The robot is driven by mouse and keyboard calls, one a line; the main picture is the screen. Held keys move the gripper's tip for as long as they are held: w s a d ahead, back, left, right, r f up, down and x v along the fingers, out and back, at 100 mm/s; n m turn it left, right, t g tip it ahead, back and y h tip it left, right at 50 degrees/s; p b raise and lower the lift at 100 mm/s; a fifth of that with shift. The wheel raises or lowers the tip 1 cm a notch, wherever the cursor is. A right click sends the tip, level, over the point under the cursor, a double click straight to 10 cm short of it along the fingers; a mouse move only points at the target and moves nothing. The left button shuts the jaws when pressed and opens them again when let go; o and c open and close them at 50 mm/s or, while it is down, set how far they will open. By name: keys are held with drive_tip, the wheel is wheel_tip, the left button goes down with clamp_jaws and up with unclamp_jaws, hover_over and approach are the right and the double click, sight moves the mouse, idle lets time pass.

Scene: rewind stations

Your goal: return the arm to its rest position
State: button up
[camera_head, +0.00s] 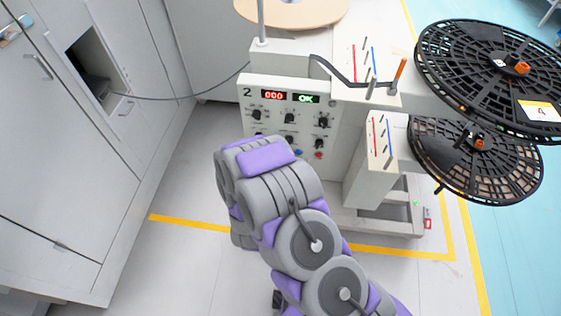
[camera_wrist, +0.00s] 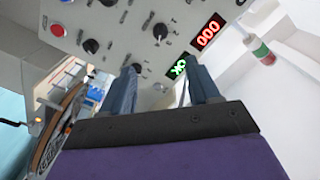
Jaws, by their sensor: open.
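My arm, grey and purple, reaches forward in the head view toward the front of rewind station 2, and hides its own gripper there. In the wrist view my gripper (camera_wrist: 163,92) shows two dark blue-grey fingers standing apart with nothing between them. Beyond the fingers is the station's control panel (camera_wrist: 150,30), seen tilted. In the head view the panel (camera_head: 262,118) carries a red "000" display (camera_head: 273,95), a green "OK" display (camera_head: 306,98) and several black knobs. I cannot tell the exact gap between the fingertips and the panel.
Two black reels (camera_head: 490,75) (camera_head: 475,160) stick out at the right. A crank with an orange handle (camera_head: 398,75) stands on the station top. Grey cabinets (camera_head: 60,150) line the left. Yellow tape (camera_head: 190,222) marks the floor, which is clear between cabinets and station.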

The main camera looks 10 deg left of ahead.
drive_tip(key=shift+s+d, duration=0.1)
drive_tip(key=shift+s, duration=0.45)
drive_tip(key=shift+w, duration=0.1)
drive_tip(key=s+d+r+n+g+y, duration=0.2)
drive_tip(key=s+r+n+g, duration=0.15)
drive_tip(key=r+g, duration=0.3)
drive_tip(key=s+d+r+n+g+y, duration=0.2)
drive_tip(key=s+r+g, duration=0.2)
drive_tip(key=r+g, duration=0.25)
drive_tip(key=s+d+r+n+g+h, duration=0.1)
drive_tip(key=s+d+r+g, duration=0.1)
drive_tip(key=s+d, duration=0.3)
drive_tip(key=s+d+r+n+g+h, duration=0.1)
drive_tip(key=s+d+r, duration=0.3)
drive_tip(key=s, duration=0.7)
drive_tip(key=s+d+r+n+g+h, duration=0.1)
drive_tip(key=s+d+r+n+g, duration=0.1)
drive_tip(key=s+d, duration=0.4)
drive_tip(key=s+r+g, duration=0.1)
drive_tip(key=s, duration=0.2)
drive_tip(key=shift+d+r+g, duration=0.25)
drive_tip(key=shift+d+g, duration=0.15)
